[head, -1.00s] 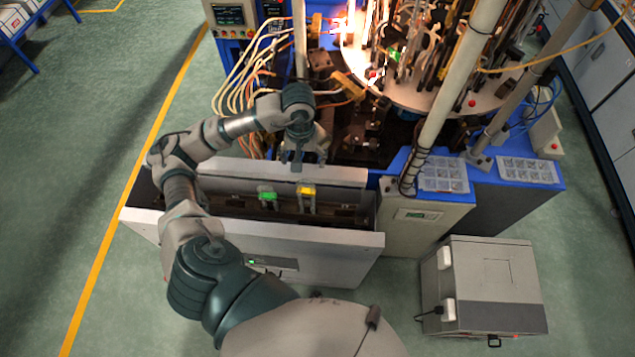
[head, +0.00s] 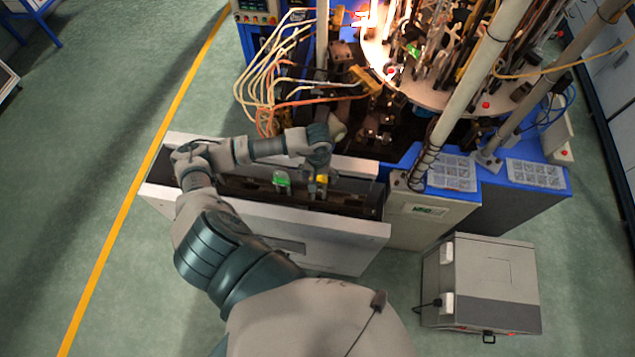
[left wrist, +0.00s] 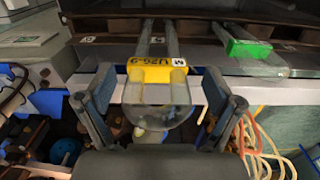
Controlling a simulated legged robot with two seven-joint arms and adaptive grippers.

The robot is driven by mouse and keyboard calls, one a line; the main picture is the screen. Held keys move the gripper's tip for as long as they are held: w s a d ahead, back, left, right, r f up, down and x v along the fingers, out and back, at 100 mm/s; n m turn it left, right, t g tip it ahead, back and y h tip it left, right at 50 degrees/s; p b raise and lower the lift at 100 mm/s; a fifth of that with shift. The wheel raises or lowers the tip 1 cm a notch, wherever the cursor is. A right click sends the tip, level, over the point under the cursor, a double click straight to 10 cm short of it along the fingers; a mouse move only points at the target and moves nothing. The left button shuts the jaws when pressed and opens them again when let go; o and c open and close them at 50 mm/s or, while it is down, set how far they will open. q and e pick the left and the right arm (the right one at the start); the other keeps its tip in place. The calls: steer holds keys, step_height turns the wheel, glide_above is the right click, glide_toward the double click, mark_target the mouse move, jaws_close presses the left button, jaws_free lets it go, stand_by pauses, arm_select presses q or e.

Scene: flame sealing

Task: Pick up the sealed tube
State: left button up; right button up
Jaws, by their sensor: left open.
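The glass tube (left wrist: 158,112) shows in the left wrist view as a clear rounded end below a yellow clip (left wrist: 157,74) with dark lettering. Two greyish legs run from the clip into the trough. My left gripper (left wrist: 157,102) is open, with one finger on each side of the glass end and gaps at both sides. In the head view the yellow clip (head: 321,179) stands at the trough, right by my left gripper (head: 318,186), which partly covers it. My right gripper is out of view.
A green clip (head: 282,181) stands left of the yellow one; it also shows in the left wrist view (left wrist: 248,50). The long grey trough (head: 330,232) has raised walls. Behind are cables (head: 262,75) and a lit rotary machine (head: 425,85). A grey box (head: 480,285) stands at right.

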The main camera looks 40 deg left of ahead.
arm_select(q)
steer(key=shift+w+d+f, duration=0.1)
steer(key=shift+d+f, duration=0.05)
steer(key=shift+f, duration=0.35)
steer(key=shift+d+f, duration=0.15)
steer(key=shift+f, duration=0.3)
steer(key=shift+a, duration=0.25)
steer(key=c, duration=1.3)
